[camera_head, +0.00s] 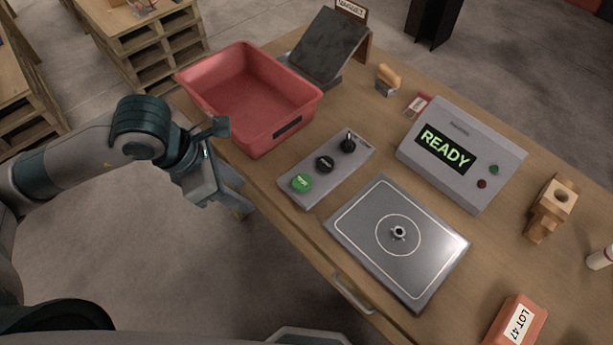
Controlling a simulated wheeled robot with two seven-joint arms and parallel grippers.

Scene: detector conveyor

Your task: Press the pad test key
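A grey control box (318,172) lies on the wooden table, left of the metal pad. It carries a green button (301,183) at its near end, a black button (325,163) in the middle and a black knob (348,143) at the far end. The lettering on the buttons is too small to read. The flat metal pad (362,232) has a ring marking with a small metal ring (398,233) on its centre. My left gripper (242,204) is left of the box, by the table's edge and apart from the buttons; its finger gap cannot be made out. My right gripper is out of view.
A grey console (480,190) reads READY on its screen. A red bin (222,110) stands behind my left gripper. A dark sloped stand (328,45), brush (388,78), wooden block (548,208) and orange LOT 47 block (515,322) are also on the table (300,232).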

